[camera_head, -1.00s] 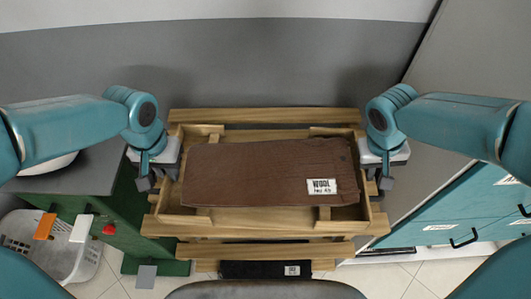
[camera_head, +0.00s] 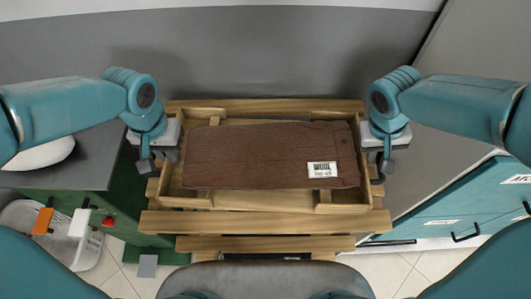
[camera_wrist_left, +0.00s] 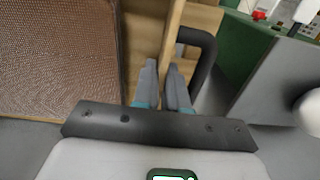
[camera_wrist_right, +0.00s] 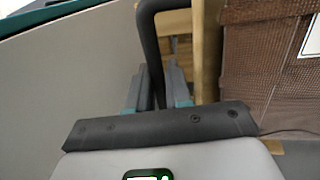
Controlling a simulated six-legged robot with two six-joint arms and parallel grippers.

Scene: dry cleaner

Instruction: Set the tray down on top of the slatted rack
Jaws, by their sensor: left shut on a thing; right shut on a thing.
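The wooden tray (camera_head: 262,201) is in the middle of the head view, holding a brown cloth (camera_head: 260,155) with a white WOOL label. It is over the slatted rack (camera_head: 265,223), whose pale wooden slats show beyond its far side and along its near side. I cannot tell whether the tray touches the slats. My left gripper (camera_head: 157,160) is shut on the tray's left end; its wall and black handle (camera_wrist_left: 205,50) show in the left wrist view. My right gripper (camera_head: 380,160) is shut at the right end, on the black handle (camera_wrist_right: 148,35) in the right wrist view.
A grey-topped green cabinet (camera_head: 75,150) with a white rounded object (camera_head: 45,153) stands left, near a white basket (camera_head: 75,250). Teal drawers (camera_head: 460,215) with black handles stand right. A grey wall (camera_head: 260,55) is behind the rack.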

